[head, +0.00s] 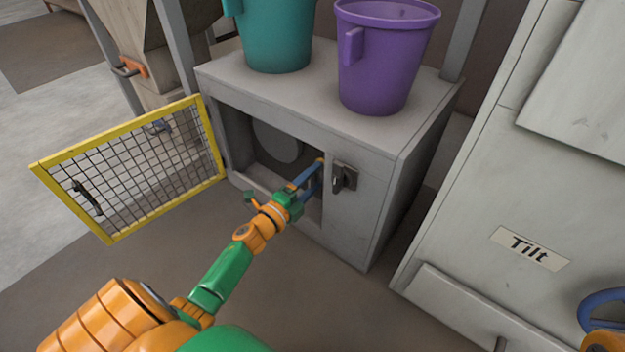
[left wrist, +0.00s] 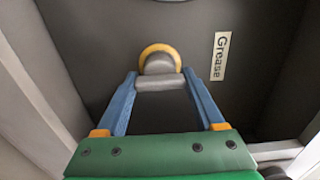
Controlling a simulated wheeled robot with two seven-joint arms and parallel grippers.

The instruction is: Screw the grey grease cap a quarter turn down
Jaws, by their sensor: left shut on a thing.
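The grey grease cap (left wrist: 158,64) shows in the left wrist view, with a yellow ring (left wrist: 160,49) around its far side. A label reading "Grease" (left wrist: 220,55) is on the dark wall to its right. My left gripper (left wrist: 160,79) has its two blue fingers shut on the cap, one on each side. In the head view my left gripper (head: 314,174) reaches into the open front of the grey cabinet (head: 375,150). The cap is mostly hidden there by the fingers and the opening's edge. My right gripper does not show clearly in either view.
The yellow-framed mesh door (head: 130,165) stands open to the left of the arm. A dark latch (head: 344,178) is on the cabinet front, close right of the gripper. Teal (head: 277,35) and purple (head: 382,55) buckets stand on top. A panel labelled "Tilt" (head: 530,248) is at right.

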